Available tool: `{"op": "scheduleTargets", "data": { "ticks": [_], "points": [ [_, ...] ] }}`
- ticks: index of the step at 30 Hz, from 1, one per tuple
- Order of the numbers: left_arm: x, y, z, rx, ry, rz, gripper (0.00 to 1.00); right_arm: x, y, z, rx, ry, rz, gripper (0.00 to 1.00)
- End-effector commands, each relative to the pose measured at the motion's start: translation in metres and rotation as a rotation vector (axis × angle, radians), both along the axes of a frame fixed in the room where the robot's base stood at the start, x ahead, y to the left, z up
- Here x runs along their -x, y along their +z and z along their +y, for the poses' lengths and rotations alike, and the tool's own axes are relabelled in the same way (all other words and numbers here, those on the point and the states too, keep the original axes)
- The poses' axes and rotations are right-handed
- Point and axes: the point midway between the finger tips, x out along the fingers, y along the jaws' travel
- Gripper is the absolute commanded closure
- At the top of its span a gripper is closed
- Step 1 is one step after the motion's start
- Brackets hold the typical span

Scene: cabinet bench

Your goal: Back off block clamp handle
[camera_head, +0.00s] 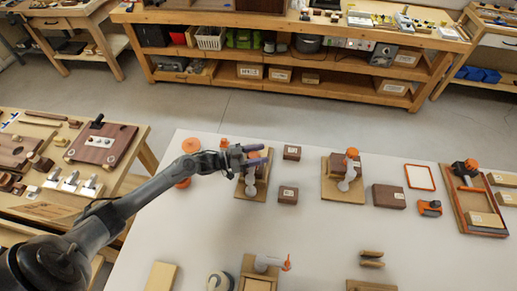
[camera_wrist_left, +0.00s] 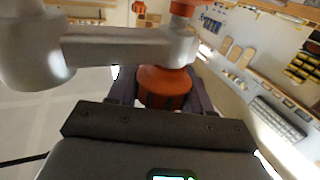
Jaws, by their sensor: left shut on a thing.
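My left gripper (camera_head: 262,155) reaches in from the left over a block clamp on a wooden base (camera_head: 249,193). In the left wrist view, its dark fingers sit on both sides of the clamp's orange handle (camera_wrist_left: 163,84) and are shut on it. The clamp's grey arm (camera_wrist_left: 118,46) crosses above the fingers. In the head view the gripper hides much of this clamp. My right gripper is not in view.
A second clamp (camera_head: 347,170) stands to the right, and another (camera_head: 268,264) stands nearer the front. Small brown blocks (camera_head: 288,194) lie beside the held clamp. A larger brown block (camera_head: 389,196) and an orange-edged frame (camera_head: 419,177) lie farther right. The white tabletop (camera_head: 331,232) has free room in the middle.

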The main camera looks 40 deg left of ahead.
Motion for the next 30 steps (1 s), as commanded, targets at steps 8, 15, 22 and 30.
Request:
{"op": "scheduleTargets", "data": {
  "ticks": [8,15,22,30],
  "points": [
    [-0.001,0.006,0.002,0.006,0.246,0.005,0.81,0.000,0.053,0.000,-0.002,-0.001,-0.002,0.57],
    [-0.003,0.004,0.005,0.005,0.436,0.003,0.81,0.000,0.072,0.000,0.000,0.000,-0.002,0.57],
    [-0.003,0.002,0.008,0.003,0.563,0.001,0.81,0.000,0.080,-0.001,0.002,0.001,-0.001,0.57],
    [-0.004,0.001,0.010,0.000,0.629,0.000,0.81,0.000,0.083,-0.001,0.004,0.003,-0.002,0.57]
  ]
}}
